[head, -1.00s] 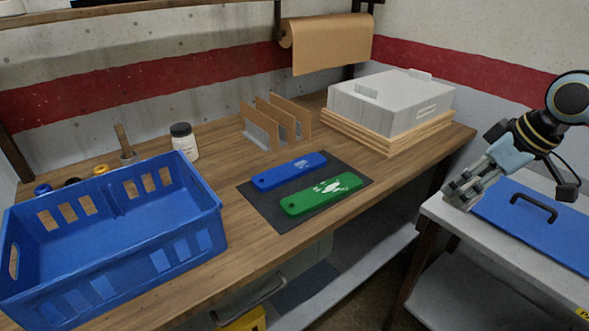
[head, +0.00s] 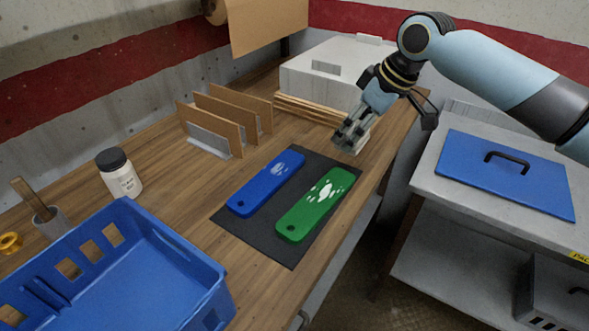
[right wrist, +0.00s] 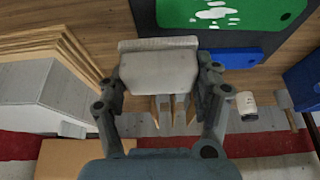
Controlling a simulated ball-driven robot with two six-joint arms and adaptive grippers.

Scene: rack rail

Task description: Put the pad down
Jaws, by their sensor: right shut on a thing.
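My right gripper (head: 350,131) is shut on a pale grey-white pad (head: 357,143), over the right part of the wooden bench, close to the far end of the dark mat. In the right wrist view the pad (right wrist: 158,68) spans between the two fingers, its wide edge showing at the top. I cannot tell whether the pad touches the bench. My left gripper is not in view.
A dark mat (head: 241,233) carries a blue board (head: 266,184) and a green board (head: 311,205). The blue lid (head: 545,182) lies on the side table.

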